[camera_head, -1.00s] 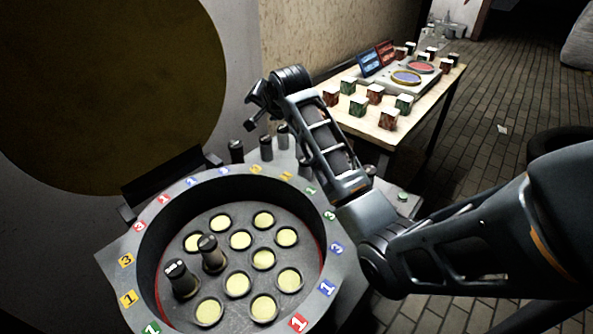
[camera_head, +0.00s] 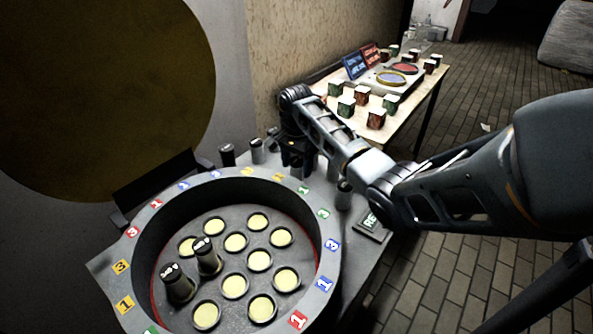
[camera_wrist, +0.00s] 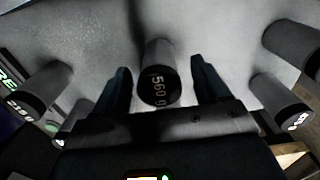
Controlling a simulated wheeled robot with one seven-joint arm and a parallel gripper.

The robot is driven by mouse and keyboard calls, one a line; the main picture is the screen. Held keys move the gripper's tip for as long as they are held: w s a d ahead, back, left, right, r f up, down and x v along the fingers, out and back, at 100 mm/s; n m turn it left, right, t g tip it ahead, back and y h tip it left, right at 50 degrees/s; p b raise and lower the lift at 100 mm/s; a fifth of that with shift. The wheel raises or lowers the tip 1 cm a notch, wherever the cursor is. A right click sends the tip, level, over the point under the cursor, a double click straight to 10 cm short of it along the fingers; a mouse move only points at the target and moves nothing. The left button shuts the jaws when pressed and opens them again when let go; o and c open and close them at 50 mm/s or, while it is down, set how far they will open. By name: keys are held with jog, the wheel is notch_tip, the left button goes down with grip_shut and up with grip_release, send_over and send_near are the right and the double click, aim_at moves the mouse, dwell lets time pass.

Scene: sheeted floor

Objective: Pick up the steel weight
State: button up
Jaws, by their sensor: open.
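A grey cylindrical weight marked "560 g" (camera_wrist: 157,70) stands between the two fingers of my gripper (camera_wrist: 160,68) in the wrist view. The fingers are open, with a gap on both sides of the weight. In the head view my gripper (camera_head: 296,162) points down at the ledge behind the round basin, and it hides this weight. Similar grey weights (camera_head: 257,151) stand along the ledge, and some flank my gripper in the wrist view (camera_wrist: 282,97). Two dark weights (camera_head: 179,284) stand inside the basin. I cannot tell by look which weight is steel.
The round basin (camera_head: 130,262) has numbered coloured tags on its rim and yellow discs in its floor. A wooden table (camera_head: 405,118) with several patterned cubes and two dishes stands behind. A yellowish disc (camera_head: 100,90) is on the left wall. Tiled floor lies open at right.

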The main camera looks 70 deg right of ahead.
jog(key=shift+f, duration=1.45)
jog(key=shift+c, duration=0.2)
grip_shut()
